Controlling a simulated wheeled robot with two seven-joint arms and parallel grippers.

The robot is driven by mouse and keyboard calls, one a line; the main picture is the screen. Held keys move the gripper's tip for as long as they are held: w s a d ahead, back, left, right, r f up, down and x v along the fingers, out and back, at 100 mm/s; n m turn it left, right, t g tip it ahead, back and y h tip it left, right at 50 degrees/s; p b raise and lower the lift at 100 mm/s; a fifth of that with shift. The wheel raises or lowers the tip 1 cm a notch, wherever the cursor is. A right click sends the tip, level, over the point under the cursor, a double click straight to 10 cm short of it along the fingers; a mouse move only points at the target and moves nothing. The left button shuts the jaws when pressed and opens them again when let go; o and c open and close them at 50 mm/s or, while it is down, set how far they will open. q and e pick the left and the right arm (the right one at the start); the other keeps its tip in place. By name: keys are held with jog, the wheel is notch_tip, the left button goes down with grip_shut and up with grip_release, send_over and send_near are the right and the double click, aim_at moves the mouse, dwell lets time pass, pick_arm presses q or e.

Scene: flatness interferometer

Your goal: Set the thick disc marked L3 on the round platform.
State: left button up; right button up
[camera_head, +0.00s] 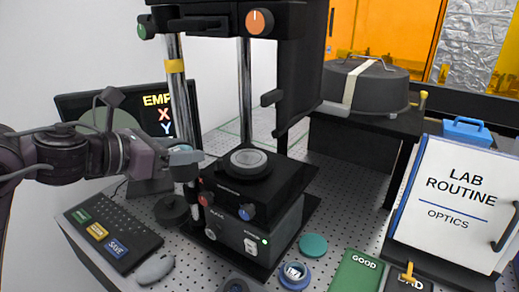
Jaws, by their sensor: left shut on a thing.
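My left gripper (180,158) comes in from the left and is shut on a thick grey-blue disc (185,173). The fingers partly cover it, and no L3 marking can be read on it. It is held in the air beside the front chrome post, left of the round platform (249,158). The round platform is a grey disc with a dark rim on top of the black instrument (255,220), and nothing is seen resting on it. My right gripper is not in view.
Chrome posts (181,95) and the dark overhead head (285,50) frame the platform. A keyboard (113,225), mouse (155,268) and dark round piece (171,210) lie left. In front lie a teal disc (313,245), blue ring (295,276) and green GOOD mat (356,272).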

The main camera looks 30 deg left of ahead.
pick_arm(q)
jog(key=w+d+p, duration=0.1)
jog(key=w+p, duration=0.2)
jog(key=w, duration=0.2)
jog(key=w+d+p, duration=0.2)
jog(key=w, duration=0.3)
jog(key=w+d+p, duration=0.2)
jog(key=w+p, duration=0.1)
jog(key=w, duration=0.2)
jog(key=shift+w+r+p, duration=0.25)
jog(key=shift+p, duration=0.1)
jog(key=shift+w+d+f, duration=0.1)
jog(key=shift+w+f, duration=0.05)
jog(key=shift+w+d, duration=0.15)
jog(key=shift+w, duration=0.1)
notch_tip(320, 180, down, 3)
jog(key=shift+f+p, duration=0.1)
jog(key=shift+p, duration=0.9)
jog(key=shift+f, duration=0.2)
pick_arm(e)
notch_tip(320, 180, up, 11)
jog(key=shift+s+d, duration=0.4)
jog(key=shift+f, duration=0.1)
